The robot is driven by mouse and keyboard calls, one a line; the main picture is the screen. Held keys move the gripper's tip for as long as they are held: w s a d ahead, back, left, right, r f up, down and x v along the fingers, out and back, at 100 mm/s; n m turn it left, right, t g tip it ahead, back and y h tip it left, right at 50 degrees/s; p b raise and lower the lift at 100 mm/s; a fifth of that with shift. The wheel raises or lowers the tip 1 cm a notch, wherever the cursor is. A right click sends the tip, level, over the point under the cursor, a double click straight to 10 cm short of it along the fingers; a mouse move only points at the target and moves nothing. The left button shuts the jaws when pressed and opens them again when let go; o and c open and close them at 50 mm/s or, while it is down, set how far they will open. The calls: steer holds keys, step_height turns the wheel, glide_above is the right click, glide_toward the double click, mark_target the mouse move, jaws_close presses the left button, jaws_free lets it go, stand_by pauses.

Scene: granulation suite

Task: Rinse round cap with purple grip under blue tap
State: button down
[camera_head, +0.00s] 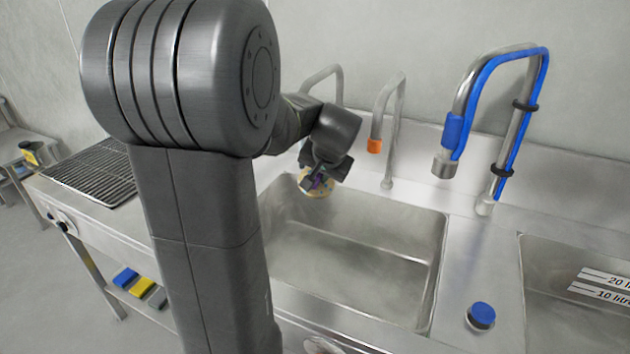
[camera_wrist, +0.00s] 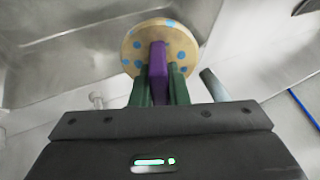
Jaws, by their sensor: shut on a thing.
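The round cap (camera_wrist: 185,42) is cream with blue spots, and its purple grip (camera_wrist: 158,70) stands between my fingers in the wrist view. My gripper (camera_wrist: 160,82) is shut on the purple grip. In the head view, my gripper (camera_head: 318,180) holds the cap (camera_head: 316,192) above the left part of the middle sink basin. The blue tap (camera_head: 445,165), a steel spout with a blue hose along it, stands to the right of the basin, well apart from the cap. No running water shows at it.
An orange-tipped tap (camera_head: 375,145) and a plain grey tap (camera_head: 322,76) stand behind the basin (camera_head: 350,250). A blue-topped knob (camera_head: 481,315) sits on the counter between basins. A second basin (camera_head: 560,290) with litre markings lies right. A wire rack (camera_head: 90,175) lies left.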

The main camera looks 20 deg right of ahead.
steer(key=shift+d, duration=0.3)
steer(key=shift+a, duration=0.2)
steer(key=shift+a, duration=0.45)
steer(key=shift+d, duration=0.1)
steer(key=shift+d, duration=0.55)
